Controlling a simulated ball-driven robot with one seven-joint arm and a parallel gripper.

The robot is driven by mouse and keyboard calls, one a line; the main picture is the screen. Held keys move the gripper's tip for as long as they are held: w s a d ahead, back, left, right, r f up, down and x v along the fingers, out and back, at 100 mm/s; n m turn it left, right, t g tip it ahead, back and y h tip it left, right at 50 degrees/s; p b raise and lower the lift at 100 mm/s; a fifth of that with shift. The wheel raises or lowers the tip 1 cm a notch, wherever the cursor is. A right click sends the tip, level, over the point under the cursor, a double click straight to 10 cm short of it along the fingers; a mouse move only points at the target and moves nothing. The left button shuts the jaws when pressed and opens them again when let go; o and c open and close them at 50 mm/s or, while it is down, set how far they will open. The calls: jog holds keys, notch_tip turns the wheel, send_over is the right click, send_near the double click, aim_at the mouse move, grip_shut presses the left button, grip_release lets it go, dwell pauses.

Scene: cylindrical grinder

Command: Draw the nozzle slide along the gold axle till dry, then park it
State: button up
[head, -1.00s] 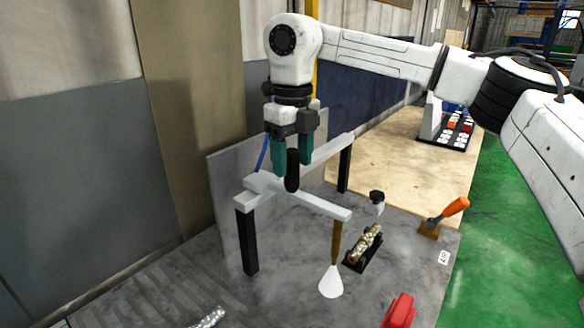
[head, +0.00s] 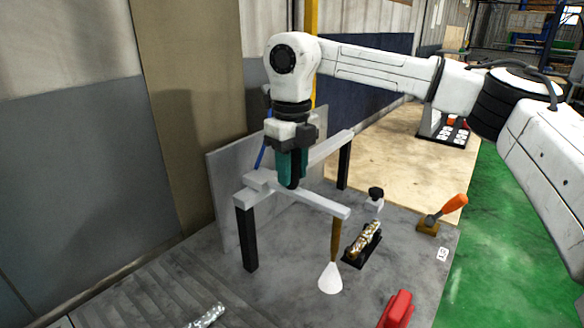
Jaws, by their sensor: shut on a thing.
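The nozzle slide (head: 310,200) is a pale arm across the rail frame. A brown-gold nozzle tube (head: 336,238) hangs from its right end. A white cone (head: 330,279) spreads from the tube's tip down to the grey bed. The gold axle (head: 365,240) lies tilted in the picture on a black base, just right of the cone, and its surface looks mottled with pale patches. My gripper (head: 293,180) points down with teal fingers, shut on the black handle (head: 296,182) that stands on the slide. The fingers hide most of the handle.
The pale rail (head: 331,149) stands on black posts before a grey panel. A black knob on a white block (head: 375,197), an orange-handled lever (head: 447,210) and a red piece (head: 397,309) are on the right. A mottled silver piece (head: 207,316) lies at lower left.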

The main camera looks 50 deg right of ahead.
grip_shut()
jog(key=shift+d, duration=0.1)
